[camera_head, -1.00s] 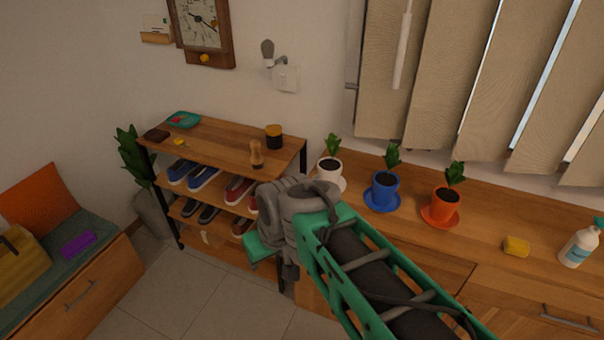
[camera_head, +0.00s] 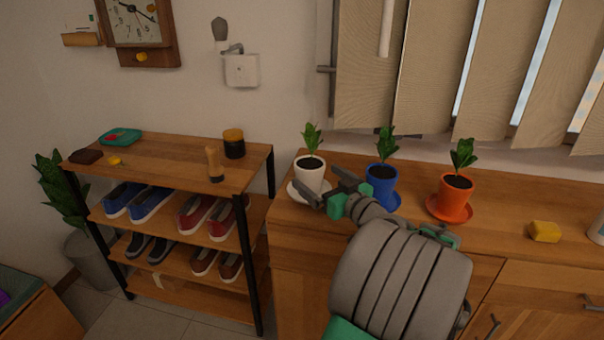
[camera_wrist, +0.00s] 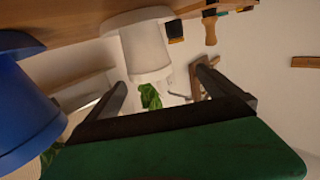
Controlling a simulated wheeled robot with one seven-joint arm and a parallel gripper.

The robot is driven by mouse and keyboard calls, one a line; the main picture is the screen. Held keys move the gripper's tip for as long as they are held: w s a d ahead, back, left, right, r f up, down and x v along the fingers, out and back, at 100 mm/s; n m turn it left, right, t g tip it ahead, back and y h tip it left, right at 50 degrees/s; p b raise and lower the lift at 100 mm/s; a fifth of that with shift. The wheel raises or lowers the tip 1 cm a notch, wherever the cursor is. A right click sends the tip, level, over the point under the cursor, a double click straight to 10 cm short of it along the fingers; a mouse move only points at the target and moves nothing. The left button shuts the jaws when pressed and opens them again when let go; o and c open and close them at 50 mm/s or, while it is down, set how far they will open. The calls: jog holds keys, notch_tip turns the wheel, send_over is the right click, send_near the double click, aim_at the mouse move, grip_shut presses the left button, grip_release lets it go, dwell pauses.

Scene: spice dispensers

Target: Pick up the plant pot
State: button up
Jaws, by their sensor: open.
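Three potted plants stand in a row on the wooden cabinet top, each on a saucer. The white plant pot (camera_head: 308,175) is at the left, the blue pot (camera_head: 381,180) in the middle, the orange pot (camera_head: 456,198) at the right. My gripper (camera_head: 322,182) is open and empty, at the white pot's right front, beside the blue pot. In the wrist view the scene is upside down; the white pot (camera_wrist: 148,52) lies ahead between the open fingers' directions, and the blue pot (camera_wrist: 25,115) is close at the left. Contact with either pot cannot be told.
A shoe rack (camera_head: 165,168) stands to the left, with a dark jar (camera_head: 234,144) and a wooden shaker (camera_head: 215,165) on top. A yellow sponge (camera_head: 544,231) lies right of the orange pot. Blinds (camera_head: 430,70) hang behind the pots.

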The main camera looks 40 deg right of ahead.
aim_at(309, 162)
jog(key=w+d, duration=0.1)
jog(key=w, duration=0.4)
jog(key=w+d, duration=0.1)
jog(key=w, duration=0.1)
jog(key=shift+w+d+r, duration=0.1)
jog(key=shift+w+d, duration=0.15)
jog(key=shift+d, duration=0.1)
jog(key=c, duration=2.1)
